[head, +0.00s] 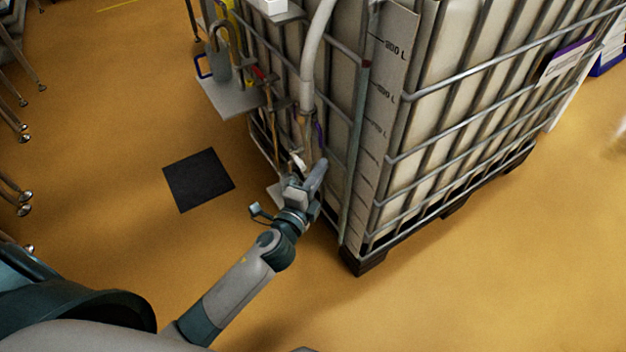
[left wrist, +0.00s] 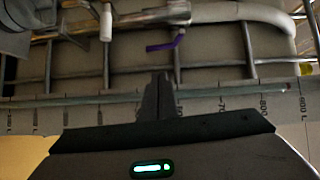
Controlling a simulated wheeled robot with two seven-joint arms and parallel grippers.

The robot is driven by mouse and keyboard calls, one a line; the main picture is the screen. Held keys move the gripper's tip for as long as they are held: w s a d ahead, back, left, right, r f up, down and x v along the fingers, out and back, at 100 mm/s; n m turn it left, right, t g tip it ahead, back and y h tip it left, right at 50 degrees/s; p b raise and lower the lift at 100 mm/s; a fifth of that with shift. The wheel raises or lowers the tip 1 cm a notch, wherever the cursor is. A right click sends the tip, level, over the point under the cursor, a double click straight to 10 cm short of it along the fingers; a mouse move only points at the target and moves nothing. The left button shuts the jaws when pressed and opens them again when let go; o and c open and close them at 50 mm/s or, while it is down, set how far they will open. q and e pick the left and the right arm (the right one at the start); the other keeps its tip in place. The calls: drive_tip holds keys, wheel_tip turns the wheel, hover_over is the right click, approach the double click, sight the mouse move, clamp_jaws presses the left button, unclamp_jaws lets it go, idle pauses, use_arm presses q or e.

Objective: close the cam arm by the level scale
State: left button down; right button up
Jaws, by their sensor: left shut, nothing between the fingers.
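The level scale (head: 388,75) is a pale strip with litre marks on the corner of the caged tank. It crosses the left wrist view (left wrist: 215,104) sideways. A purple cam arm (left wrist: 166,44) sticks out from a pipe fitting beside the scale in the left wrist view; in the head view it is a small purple piece (head: 320,138) just above my gripper. A white handle-like piece (left wrist: 106,22) hangs from the same pipe. My left gripper (head: 319,168) is shut and empty, its fingers (left wrist: 158,95) pointing toward the purple arm, with a gap visible in the wrist view.
The caged tank (head: 470,120) stands on a dark pallet, with metal bars around it. A pale hose (head: 314,50) runs down its near-left side. A small grey shelf (head: 232,98) with tools is left of it. A black mat (head: 198,180) lies on the open yellow floor.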

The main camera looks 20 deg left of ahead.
sight(320, 142)
use_arm(q)
drive_tip(key=w+a, duration=0.2)
drive_tip(key=w, duration=0.3)
drive_tip(key=shift+w+a+f, duration=0.2)
drive_tip(key=shift+w, duration=0.15)
use_arm(e)
drive_tip(key=shift+x, duration=0.8)
drive_tip(key=shift+s+d, duration=0.1)
drive_tip(key=shift+s, duration=0.1)
use_arm(q)
drive_tip(key=shift+w+a+f+m+t+b, duration=0.3)
drive_tip(key=shift+w+a+m+b, duration=0.1)
drive_tip(key=shift+b, duration=0.6)
drive_tip(key=shift+a+r, duration=0.1)
drive_tip(key=shift+r, duration=0.1)
use_arm(e)
wheel_tip(320, 142, up, 7)
drive_tip(key=shift+w+r, duration=0.15)
drive_tip(key=shift+r, duration=0.1)
use_arm(q)
drive_tip(key=shift+a+r, duration=0.1)
